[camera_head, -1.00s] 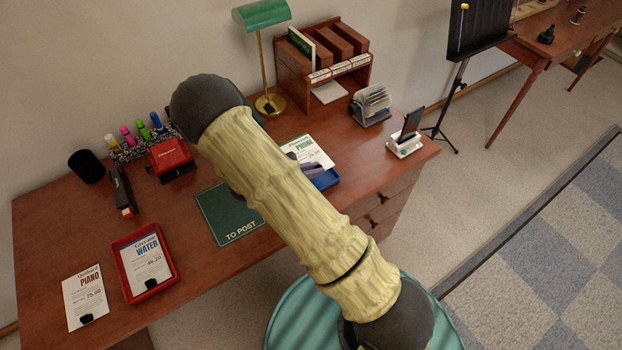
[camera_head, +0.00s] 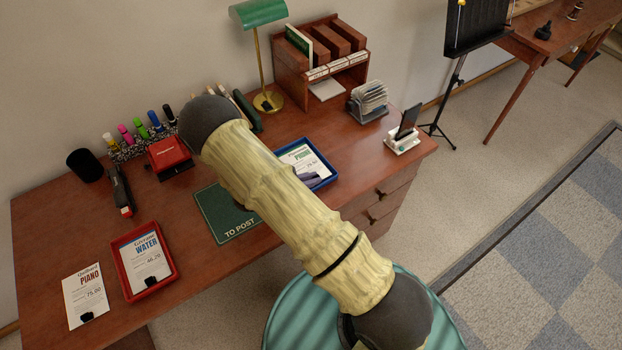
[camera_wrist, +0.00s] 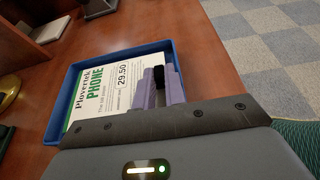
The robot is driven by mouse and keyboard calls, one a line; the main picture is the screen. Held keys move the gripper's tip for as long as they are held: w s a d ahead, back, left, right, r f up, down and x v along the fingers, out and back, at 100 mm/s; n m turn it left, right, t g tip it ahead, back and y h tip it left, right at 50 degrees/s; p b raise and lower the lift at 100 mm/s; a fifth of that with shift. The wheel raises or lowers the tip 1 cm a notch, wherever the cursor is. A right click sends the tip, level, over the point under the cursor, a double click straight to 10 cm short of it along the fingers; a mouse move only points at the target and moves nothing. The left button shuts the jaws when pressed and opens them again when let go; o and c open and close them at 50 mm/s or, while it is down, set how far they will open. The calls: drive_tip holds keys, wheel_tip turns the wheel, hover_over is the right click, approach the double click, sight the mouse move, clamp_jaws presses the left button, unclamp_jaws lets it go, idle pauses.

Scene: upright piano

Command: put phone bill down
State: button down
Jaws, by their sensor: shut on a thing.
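The phone bill (camera_wrist: 108,92), a white sheet headed "PHONE" in green, lies flat inside the blue tray (camera_wrist: 64,103) in the wrist view. My gripper (camera_wrist: 160,74) has its purple fingers shut on the black clip (camera_wrist: 158,78) at the bill's edge, down inside the tray. In the head view the bill (camera_head: 303,160) and the blue tray (camera_head: 329,172) show beside my arm, right of the green mat. My arm hides part of the tray there. Whether the bill fully rests on the tray's floor I cannot tell.
The red tray (camera_head: 172,279) holds the water bill, and the piano bill (camera_head: 85,291) lies left of it. The green "TO POST" mat (camera_head: 215,208) is partly under my arm. A phone stand (camera_head: 402,142), card file (camera_head: 368,103) and lamp (camera_head: 268,100) stand near the blue tray.

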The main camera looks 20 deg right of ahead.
drive_tip(key=shift+s+f, duration=0.1)
drive_tip(key=shift+f, duration=0.2)
drive_tip(key=shift+f+b, duration=0.25)
drive_tip(key=shift+b, duration=0.05)
drive_tip(key=c, duration=1.5)
unclamp_jaws()
drive_tip(key=shift+o, duration=0.2)
drive_tip(key=shift+r, duration=0.1)
drive_tip(key=shift+r+p, duration=0.2)
drive_tip(key=shift+p, duration=0.1)
drive_tip(key=b+v, duration=0.1)
drive_tip(key=v, duration=1.1)
drive_tip(key=shift+r, duration=0.25)
drive_tip(key=shift+d, duration=0.1)
